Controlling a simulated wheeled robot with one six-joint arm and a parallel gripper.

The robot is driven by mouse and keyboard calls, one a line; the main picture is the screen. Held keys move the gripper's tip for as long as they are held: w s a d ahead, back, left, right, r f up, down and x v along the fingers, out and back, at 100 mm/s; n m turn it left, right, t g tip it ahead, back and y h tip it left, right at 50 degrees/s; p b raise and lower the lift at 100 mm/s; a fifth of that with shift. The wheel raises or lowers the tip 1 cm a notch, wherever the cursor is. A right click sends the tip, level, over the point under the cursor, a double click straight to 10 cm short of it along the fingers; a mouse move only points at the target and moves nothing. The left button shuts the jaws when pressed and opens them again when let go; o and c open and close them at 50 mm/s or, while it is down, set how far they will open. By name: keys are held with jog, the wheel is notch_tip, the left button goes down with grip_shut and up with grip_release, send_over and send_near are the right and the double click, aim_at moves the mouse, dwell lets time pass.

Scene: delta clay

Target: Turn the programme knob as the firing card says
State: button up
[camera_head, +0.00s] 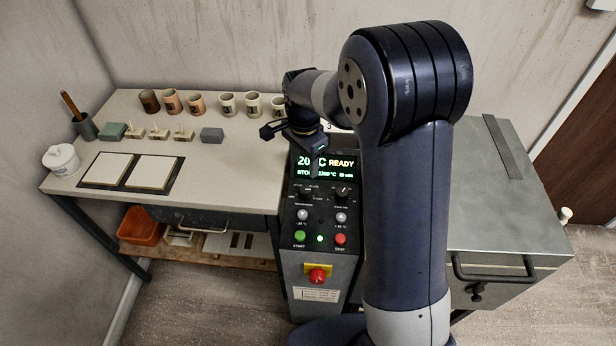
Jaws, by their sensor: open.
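Two dark knobs sit below the display, a left knob (306,193) and a right knob (342,191). Their labels are too small to read, so I cannot tell which is the programme knob. A white card (337,128) with a "3" shows behind the panel, mostly hidden by my arm.
Green (300,236) and red (340,239) buttons and a red emergency stop (317,275) sit lower on the panel. The bench (235,165) holds several cups, small blocks and two pale tiles. The grey kiln (490,190) stands right, partly behind my arm.

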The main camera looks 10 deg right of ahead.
aim_at(305, 189)
notch_tip(305, 189, down, 10)
jog(key=shift+s+f+p, duration=0.1)
jog(key=shift+p, duration=0.25)
jog(key=c, duration=1)
